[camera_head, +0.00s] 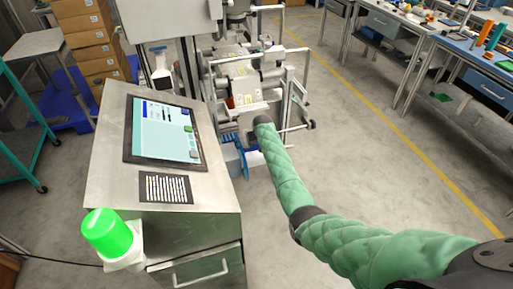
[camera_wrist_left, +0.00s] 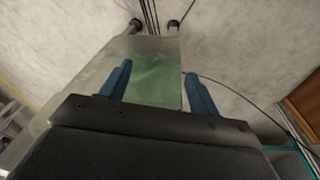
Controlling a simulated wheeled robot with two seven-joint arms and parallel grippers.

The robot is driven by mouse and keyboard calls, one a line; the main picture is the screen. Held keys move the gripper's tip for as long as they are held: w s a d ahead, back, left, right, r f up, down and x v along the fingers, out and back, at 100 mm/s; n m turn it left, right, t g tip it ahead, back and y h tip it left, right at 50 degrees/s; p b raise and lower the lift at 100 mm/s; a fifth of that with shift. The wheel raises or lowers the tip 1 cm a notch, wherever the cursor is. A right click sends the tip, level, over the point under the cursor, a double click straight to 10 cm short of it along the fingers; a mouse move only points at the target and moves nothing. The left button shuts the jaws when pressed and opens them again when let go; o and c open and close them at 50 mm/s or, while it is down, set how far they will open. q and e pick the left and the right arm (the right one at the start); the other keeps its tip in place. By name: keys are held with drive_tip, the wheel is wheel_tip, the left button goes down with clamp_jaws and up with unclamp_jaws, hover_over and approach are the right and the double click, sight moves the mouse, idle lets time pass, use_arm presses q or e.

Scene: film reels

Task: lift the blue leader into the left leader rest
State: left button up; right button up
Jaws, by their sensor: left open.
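My right arm reaches in from the right in a green quilted sleeve. Its gripper (camera_head: 244,143) is low at the front of the metal machine (camera_head: 240,80), beside the console. The fingers are small and partly hidden there, and I cannot tell whether they are open or shut. Blue parts (camera_head: 252,158) show just below it; I cannot tell whether they are the blue leader. I cannot make out the left leader rest. My left gripper (camera_wrist_left: 158,69) is open in the left wrist view, two blue fingers apart with nothing between them. It is outside the head view.
A steel console (camera_head: 190,222) with a tilted touchscreen (camera_head: 164,130) and a green lamp (camera_head: 107,233) stands at left. A steel cabinet (camera_wrist_left: 75,85) on castors lies beyond my left fingers. Workbenches (camera_head: 385,24) stand at upper right. The floor at right is clear.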

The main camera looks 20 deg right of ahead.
drive_tip(key=c, duration=0.6)
use_arm(q)
drive_tip(key=shift+d+r, duration=0.1)
drive_tip(key=shift+r, duration=0.05)
use_arm(e)
drive_tip(key=shift+r, duration=0.1)
drive_tip(key=shift+r, duration=0.3)
use_arm(q)
wheel_tip(320, 180, up, 5)
drive_tip(key=s+b, duration=0.2)
drive_tip(key=shift+t+h, duration=0.6)
drive_tip(key=d+f, duration=0.1)
drive_tip(key=w+d+f+b, duration=0.1)
drive_tip(key=d+f+b, duration=0.1)
drive_tip(key=shift+w+f, duration=0.4)
use_arm(e)
wheel_tip(320, 180, up, 27)
drive_tip(key=shift+r, duration=0.1)
use_arm(q)
drive_tip(key=shift+a+r, duration=0.1)
drive_tip(key=shift+a, duration=0.1)
use_arm(e)
drive_tip(key=shift+r, duration=0.1)
